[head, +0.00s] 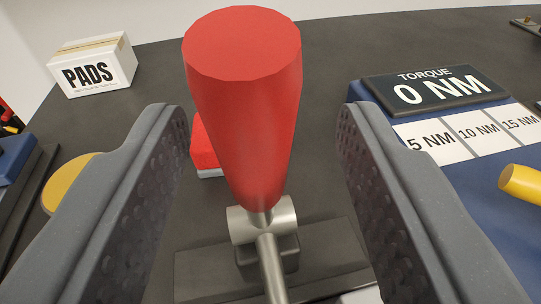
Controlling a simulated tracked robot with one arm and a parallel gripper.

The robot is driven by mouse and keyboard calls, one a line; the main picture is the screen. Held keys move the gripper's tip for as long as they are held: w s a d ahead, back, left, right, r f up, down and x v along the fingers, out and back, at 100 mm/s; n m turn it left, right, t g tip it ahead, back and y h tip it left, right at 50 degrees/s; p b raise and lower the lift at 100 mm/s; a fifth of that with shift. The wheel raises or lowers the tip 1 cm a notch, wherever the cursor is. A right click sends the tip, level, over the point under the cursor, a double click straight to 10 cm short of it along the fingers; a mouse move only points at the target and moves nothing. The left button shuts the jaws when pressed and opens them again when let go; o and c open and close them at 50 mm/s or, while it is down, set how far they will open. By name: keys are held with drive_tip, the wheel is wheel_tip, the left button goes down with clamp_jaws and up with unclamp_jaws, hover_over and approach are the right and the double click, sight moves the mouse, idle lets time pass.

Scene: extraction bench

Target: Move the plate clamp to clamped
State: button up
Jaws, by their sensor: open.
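The plate clamp shows a thick red handle (246,105) standing up close to the camera, tapering down to a metal rod (271,268). The rod passes by a metal pivot barrel (243,223) on a dark base (200,275). My gripper (258,125) is open, with one grey finger on each side of the red handle. Gaps show between the handle and both fingers. The lower end of the rod runs out of the picture, and the clamp's plate cannot be made out.
A blue torque unit (440,200) stands at right, with a 0 NM display (436,88), setting labels and a yellow knob (522,184). A PADS box (92,65) is at back left. A red block (205,150) sits behind the handle. A yellow disc (66,180) is at left.

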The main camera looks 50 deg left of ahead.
drive_tip(key=p+v, duration=0.2)
drive_tip(key=v, duration=1)
drive_tip(key=shift+s+d, duration=0.25)
drive_tip(key=shift+d, duration=0.1)
